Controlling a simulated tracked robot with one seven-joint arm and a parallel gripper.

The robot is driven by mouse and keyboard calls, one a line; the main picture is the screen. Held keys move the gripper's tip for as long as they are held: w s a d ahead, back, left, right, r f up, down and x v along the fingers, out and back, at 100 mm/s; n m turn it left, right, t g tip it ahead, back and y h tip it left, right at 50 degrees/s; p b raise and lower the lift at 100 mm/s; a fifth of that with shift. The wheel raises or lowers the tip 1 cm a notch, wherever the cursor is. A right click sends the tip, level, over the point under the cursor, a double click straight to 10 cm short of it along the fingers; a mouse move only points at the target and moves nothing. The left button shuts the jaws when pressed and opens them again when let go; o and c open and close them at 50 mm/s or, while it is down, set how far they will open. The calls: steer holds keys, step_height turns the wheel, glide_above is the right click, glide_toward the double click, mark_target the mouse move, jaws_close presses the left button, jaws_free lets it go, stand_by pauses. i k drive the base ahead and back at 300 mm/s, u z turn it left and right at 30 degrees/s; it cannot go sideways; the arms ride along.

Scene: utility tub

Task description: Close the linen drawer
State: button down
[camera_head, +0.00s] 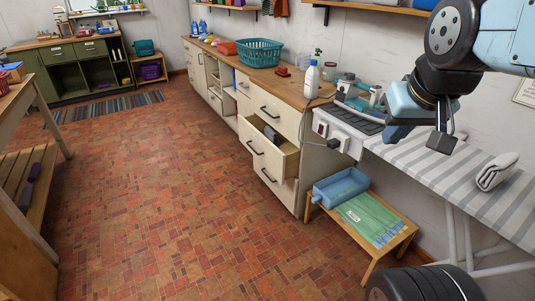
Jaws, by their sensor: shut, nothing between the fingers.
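The linen drawer (265,157) is pulled out from the cream cabinet below the wooden worktop, right of centre. It is the middle drawer of its stack, and a dark rolled item (272,134) lies inside. Its front has a dark bar handle (255,148). The drawers above and below look shut. My gripper (440,144) is shut and empty at the right, over the ironing board. It is well to the right of the drawer and does not touch it.
The striped ironing board (440,175), with an iron station (350,122), stands right of the drawers. A low wooden stand (400,238) holds a blue bin (341,188) and green cloth. A wooden table (30,170) is at left. The brick floor (170,200) before the drawers is clear.

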mark_target(282, 162)
steer(key=u, duration=0.55)
steer(key=i, duration=1.55)
steer(key=z, duration=0.15)
